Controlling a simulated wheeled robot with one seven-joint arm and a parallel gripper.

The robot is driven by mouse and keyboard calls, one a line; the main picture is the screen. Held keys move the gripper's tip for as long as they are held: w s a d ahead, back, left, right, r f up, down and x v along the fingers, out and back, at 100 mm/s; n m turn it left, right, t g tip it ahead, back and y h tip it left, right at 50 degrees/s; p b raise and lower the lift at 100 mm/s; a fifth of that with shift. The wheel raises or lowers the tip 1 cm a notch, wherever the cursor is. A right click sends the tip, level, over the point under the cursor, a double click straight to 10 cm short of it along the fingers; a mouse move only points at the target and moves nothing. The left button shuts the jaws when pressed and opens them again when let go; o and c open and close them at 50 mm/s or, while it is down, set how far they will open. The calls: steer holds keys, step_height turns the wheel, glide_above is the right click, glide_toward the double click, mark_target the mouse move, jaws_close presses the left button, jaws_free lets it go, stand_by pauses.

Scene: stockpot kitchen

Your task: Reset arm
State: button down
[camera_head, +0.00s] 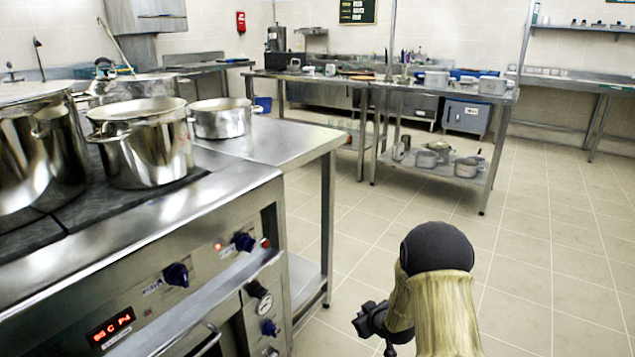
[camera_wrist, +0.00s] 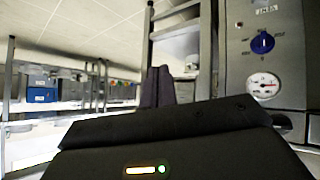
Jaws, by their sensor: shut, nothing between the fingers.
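My gripper (camera_head: 370,320) shows as a small dark shape low in the head view, beside my bent arm. It is in the open space to the right of the stove front. In the wrist view its two dark fingers (camera_wrist: 157,86) stand close together, shut and empty. The gripper is apart from the stove and touches nothing that I can see. The wrist view is tilted, and the dark gripper body covers its lower part.
A stove (camera_head: 150,265) with knobs and an oven handle stands at left, carrying several steel pots (camera_head: 145,150). A steel side table (camera_head: 270,140) adjoins it. Its gauge (camera_wrist: 263,86) shows in the wrist view. Shelved tables (camera_head: 430,95) stand behind. The tiled floor (camera_head: 560,240) at right is clear.

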steer(key=s+d+r+m+g+h+p, duration=0.3)
steer(key=s+r, duration=0.8)
steer(key=r, duration=0.1)
steer(key=s+r+m+g+p, duration=0.15)
steer(key=s+r, duration=0.25)
steer(key=s, duration=0.6)
steer(key=s+r+m+g+p, duration=0.1)
steer(key=s+r+m+g, duration=0.3)
steer(key=s, duration=0.6)
step_height(320, 180, up, 38)
steer(key=w+n+t+p, duration=0.1)
steer(key=p, duration=3.6)
steer(key=shift+a+r+n, duration=0.15)
steer(key=shift+a+n, duration=0.2)
steer(key=shift+a, duration=0.05)
steer(key=shift+t, duration=0.25)
